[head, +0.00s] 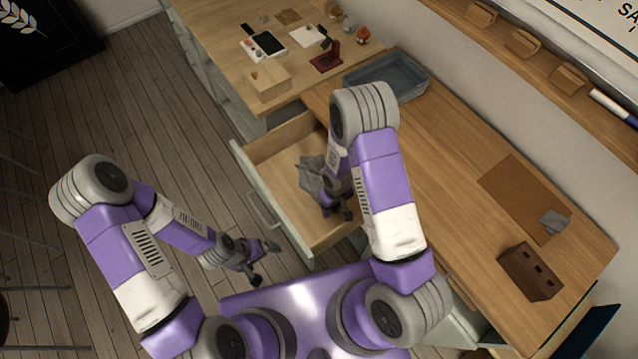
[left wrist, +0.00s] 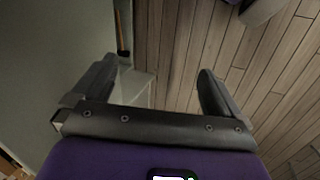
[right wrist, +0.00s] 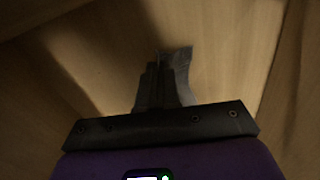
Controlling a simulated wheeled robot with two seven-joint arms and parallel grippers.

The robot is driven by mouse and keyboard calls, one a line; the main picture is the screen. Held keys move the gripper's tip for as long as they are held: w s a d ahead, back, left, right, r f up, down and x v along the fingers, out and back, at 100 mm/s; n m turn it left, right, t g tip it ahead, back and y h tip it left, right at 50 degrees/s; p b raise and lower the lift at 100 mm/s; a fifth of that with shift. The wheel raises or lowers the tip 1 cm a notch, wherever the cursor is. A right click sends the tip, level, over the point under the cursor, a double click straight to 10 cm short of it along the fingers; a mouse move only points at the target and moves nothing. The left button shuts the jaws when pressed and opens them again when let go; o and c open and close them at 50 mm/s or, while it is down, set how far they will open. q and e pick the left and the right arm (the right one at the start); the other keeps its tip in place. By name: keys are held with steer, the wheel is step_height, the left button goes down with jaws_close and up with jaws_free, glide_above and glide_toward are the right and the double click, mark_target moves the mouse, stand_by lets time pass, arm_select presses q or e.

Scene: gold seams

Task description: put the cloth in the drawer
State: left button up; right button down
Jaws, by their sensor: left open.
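The grey cloth (head: 312,177) is inside the open wooden drawer (head: 279,184), bunched beside my right gripper. My right gripper (head: 338,208) is down within the drawer, partly hidden by my right arm. In the right wrist view its fingers (right wrist: 158,85) are close together on the cloth (right wrist: 180,62), with a grey flap sticking out beyond them over the drawer's pale wooden bottom. My left gripper (head: 262,262) is open and empty, outside the drawer near its front. It also shows open in the left wrist view (left wrist: 156,88), with the floor beyond.
A grey-blue tray (head: 409,82) stands on the worktop behind the drawer. A wooden block (head: 268,83) and small items lie on the far counter. A brown mat (head: 515,195) and a dark holed block (head: 530,271) are on the right.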

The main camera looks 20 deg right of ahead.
steer(key=shift+s, duration=0.1)
steer(key=c, duration=0.9)
jaws_free()
steer(key=s+r+p, duration=0.1)
steer(key=r+p, duration=0.1)
steer(key=r, duration=0.1)
steer(key=s+r+p, duration=0.1)
steer(key=r+p, duration=0.2)
steer(key=s+d+r+p, duration=0.1)
steer(key=s+r+p, duration=0.1)
steer(key=r, duration=0.2)
